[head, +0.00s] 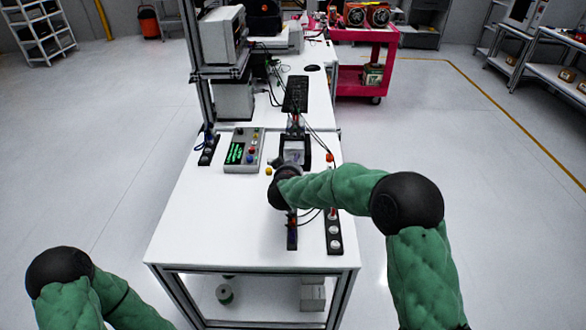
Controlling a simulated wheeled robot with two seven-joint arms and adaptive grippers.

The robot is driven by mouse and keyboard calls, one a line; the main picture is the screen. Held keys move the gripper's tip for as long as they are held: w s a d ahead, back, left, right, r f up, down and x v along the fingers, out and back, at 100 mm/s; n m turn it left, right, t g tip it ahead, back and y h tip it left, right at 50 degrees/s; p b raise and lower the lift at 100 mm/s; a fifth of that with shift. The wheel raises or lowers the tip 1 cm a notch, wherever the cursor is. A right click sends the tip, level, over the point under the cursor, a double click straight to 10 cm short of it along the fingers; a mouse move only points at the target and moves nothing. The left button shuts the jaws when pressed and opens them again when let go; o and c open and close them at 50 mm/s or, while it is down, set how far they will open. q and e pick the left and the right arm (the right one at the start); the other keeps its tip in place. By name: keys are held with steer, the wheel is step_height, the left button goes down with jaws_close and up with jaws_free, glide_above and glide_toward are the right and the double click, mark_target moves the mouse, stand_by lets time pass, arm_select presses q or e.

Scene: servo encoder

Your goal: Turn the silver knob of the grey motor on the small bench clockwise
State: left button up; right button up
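The small white bench (205,215) stands in front of me. A light grey block in a dark frame (293,151), apparently the grey motor, sits near its middle right, with cables behind it. My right arm reaches in from the right, and its dark wrist and gripper (288,171) are over the bench right at the near side of the block. The silver knob cannot be made out; the wrist hides that spot. The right fingers are too small and covered to tell open from shut, or whether they touch. My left arm is low at the left, its gripper out of view.
A grey control box (244,150) with a green display and coloured buttons stands left of the motor. A dark strip with round buttons (334,232) lies to the right. A black keyboard (296,93) lies farther back. The bench's front left is clear.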

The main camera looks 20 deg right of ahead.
steer(key=shift+w+d+f, duration=0.1)
steer(key=shift+w, duration=0.15)
steer(key=c, duration=1.1)
steer(key=shift+o, duration=0.2)
steer(key=shift+s+f, duration=0.1)
steer(key=shift+f, duration=0.1)
